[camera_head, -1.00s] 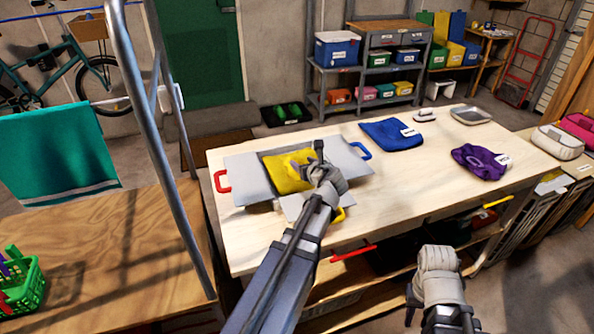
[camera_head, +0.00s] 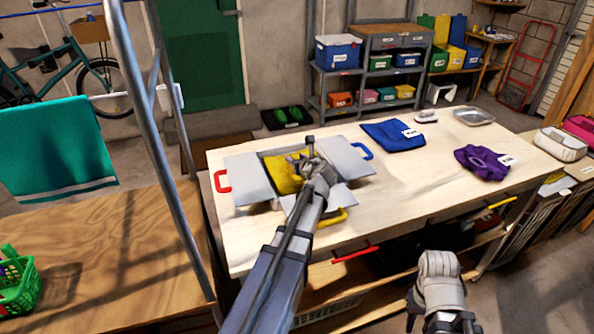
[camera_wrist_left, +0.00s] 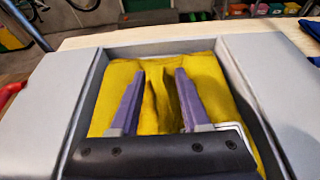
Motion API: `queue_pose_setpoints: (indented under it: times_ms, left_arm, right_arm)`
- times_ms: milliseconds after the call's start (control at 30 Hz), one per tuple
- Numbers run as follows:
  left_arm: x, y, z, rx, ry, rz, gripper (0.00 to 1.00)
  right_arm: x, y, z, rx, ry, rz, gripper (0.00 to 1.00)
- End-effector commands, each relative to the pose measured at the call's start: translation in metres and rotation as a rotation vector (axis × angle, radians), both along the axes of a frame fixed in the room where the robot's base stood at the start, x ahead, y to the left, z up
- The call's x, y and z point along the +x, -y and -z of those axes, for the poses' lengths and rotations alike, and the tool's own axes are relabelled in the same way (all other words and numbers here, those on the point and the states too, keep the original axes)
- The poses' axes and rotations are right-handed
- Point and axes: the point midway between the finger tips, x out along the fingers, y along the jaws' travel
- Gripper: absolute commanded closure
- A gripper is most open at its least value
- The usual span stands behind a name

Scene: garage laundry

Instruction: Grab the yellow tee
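The yellow tee (camera_head: 281,175) lies in the middle of a grey flapped board or box (camera_head: 244,182) on the light wooden table. My left gripper (camera_head: 308,150) is over it and hides part of it. In the left wrist view, the tee (camera_wrist_left: 215,80) is bunched up in a ridge between the two purple fingers of my left gripper (camera_wrist_left: 160,100). The fingers press on it from both sides, and the cloth still lies within the grey walls. My right gripper (camera_head: 437,265) hangs in front of the table, away from the tee; its fingers cannot be made out.
The board has red (camera_head: 222,181), blue (camera_head: 362,150) and yellow (camera_head: 331,217) handles. A blue folded cloth (camera_head: 392,135), a purple cloth (camera_head: 482,162) and a grey tray (camera_head: 474,117) lie further right. A metal post (camera_head: 150,130) stands at left. The table's front right is clear.

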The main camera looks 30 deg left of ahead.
Motion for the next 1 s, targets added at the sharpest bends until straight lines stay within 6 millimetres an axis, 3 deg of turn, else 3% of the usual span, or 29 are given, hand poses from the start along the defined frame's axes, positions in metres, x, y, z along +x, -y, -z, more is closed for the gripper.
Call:
queue_pose_setpoints:
  times_ms: [33, 400, 1000]
  left_arm:
    - [0.0000, 0.0001, 0.0000, 0.000, 0.000, 0.000, 0.60]
    - [-0.0001, 0.0002, 0.0000, 0.000, 0.000, 0.000, 1.00]
    - [0.0001, 0.0002, -0.0010, 0.000, 0.000, 0.000, 1.00]
  right_arm:
    - [0.0000, 0.0000, 0.0000, 0.000, 0.000, 0.000, 0.65]
    - [0.0000, 0.0000, 0.0000, 0.000, 0.000, 0.000, 0.65]
    - [0.0000, 0.0000, -0.0010, 0.000, 0.000, 0.000, 0.65]
